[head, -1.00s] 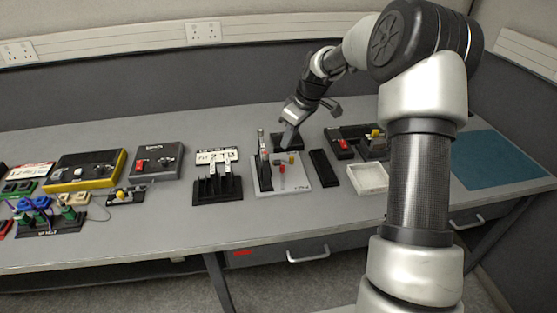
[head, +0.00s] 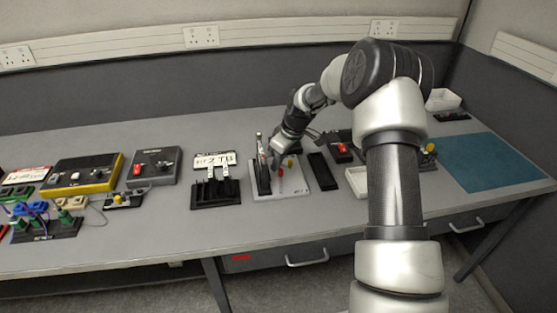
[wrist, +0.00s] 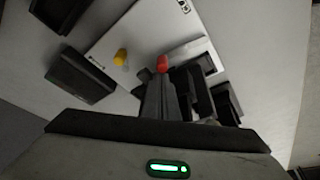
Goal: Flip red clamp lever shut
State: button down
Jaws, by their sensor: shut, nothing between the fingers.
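The red clamp lever (head: 280,173) stands on a white board (head: 299,182) near the middle of the bench. Its red tip (wrist: 162,63) shows in the wrist view right at the ends of my fingers. I cannot tell whether they touch. My gripper (head: 275,163) is shut and empty, low over the board, just behind and left of the lever in the head view. It also shows in the wrist view (wrist: 158,82). The lever's lower part is hidden by my fingers in the wrist view.
A yellow knob (head: 290,162) is on the same board, beside the lever. A tall dark upright part (head: 262,172) stands at the board's left edge. A black slotted rack (head: 215,194) is further left, a black strip (head: 319,169) to the right. The bench front is clear.

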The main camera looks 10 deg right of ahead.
jog(key=shift+d+m+b, duration=0.25)
jog(key=shift+m+b, duration=0.05)
jog(key=shift+m, duration=0.3)
dwell(0.3)
jog(key=shift+d+m+t+h+b, duration=0.3)
jog(key=shift+m, duration=0.5)
jog(key=m, duration=0.2)
jog(key=d+m+h+b, duration=0.1)
jog(key=shift+s+t, duration=0.25)
jog(key=shift+t, duration=0.05)
jog(key=m, duration=0.2)
jog(key=d+m+h, duration=0.1)
jog(key=m, duration=0.1)
jog(key=shift+s+d, duration=0.15)
jog(key=shift+s, duration=0.25)
jog(key=m, duration=0.2)
jog(key=s+d+m+h, duration=0.1)
jog(key=m, duration=0.1)
jog(key=shift+s+h, duration=0.1)
jog(key=shift+h, duration=0.2)
jog(key=shift+d, duration=0.1)
jog(key=shift+d, duration=0.7)
jog(key=shift+r, duration=0.1)
